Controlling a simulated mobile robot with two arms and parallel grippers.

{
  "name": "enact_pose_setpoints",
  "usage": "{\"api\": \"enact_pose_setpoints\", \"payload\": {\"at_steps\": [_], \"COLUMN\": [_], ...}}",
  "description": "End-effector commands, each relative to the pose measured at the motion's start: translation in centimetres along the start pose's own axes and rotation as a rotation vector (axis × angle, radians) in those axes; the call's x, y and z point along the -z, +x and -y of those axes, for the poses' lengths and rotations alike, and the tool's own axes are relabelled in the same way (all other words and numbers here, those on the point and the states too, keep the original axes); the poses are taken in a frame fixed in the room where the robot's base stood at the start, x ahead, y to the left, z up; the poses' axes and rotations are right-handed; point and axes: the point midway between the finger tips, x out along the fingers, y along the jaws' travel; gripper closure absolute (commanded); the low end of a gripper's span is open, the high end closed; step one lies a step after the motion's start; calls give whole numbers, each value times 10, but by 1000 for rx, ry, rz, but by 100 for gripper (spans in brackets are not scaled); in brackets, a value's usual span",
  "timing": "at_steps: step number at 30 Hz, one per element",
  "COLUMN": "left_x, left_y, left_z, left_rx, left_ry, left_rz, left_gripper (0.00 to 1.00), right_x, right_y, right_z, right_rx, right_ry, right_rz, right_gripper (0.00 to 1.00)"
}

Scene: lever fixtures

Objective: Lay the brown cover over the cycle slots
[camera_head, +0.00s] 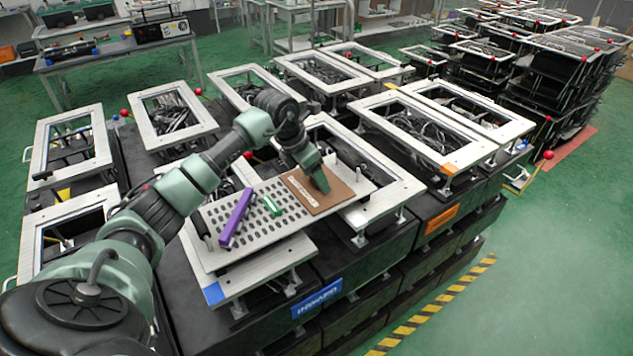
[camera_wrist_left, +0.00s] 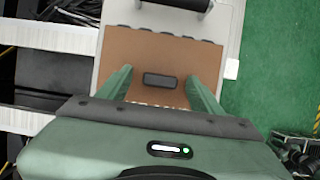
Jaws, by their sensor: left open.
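The brown cover (camera_head: 304,190) is a flat rectangular panel with pale lettering, lying on the right part of a light grey plate (camera_head: 285,236). Rows of dark oval holes (camera_head: 225,210) fill the plate's left part, beside the cover; I cannot tell whether these are the cycle slots. In the left wrist view the cover (camera_wrist_left: 160,48) has a small black handle (camera_wrist_left: 160,80) at its middle. My left gripper (camera_head: 321,187) is open over the cover. Its fingers (camera_wrist_left: 159,74) stand either side of the handle with gaps showing. My right gripper is not in view.
A purple bar (camera_head: 236,217) and a small green piece (camera_head: 272,206) stand on the plate left of the cover. A black bar handle (camera_wrist_left: 185,3) is beyond the cover. White-framed fixtures (camera_head: 170,115) surround the plate. Green floor (camera_head: 530,260) is clear at right.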

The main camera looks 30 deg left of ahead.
Motion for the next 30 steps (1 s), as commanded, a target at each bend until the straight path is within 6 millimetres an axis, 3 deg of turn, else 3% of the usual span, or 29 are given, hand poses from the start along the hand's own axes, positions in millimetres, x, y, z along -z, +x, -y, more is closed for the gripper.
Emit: {"api": "enact_pose_setpoints", "payload": {"at_steps": [5, 12, 23, 30], "left_x": [0, 0, -2, -15], "left_y": [0, 0, -4, -33], "left_z": [0, 0, 0, -1], "left_rx": [0, 0, -1, -4], "left_ry": [0, 0, 1, 2], "left_rz": [0, 1, 3, 7], "left_gripper": [35, 99, 100, 100], "right_x": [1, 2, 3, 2], "right_y": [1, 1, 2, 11], "right_z": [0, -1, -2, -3], "right_rx": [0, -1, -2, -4], "right_ry": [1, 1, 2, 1], "right_rz": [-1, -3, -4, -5], "right_gripper": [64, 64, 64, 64]}}
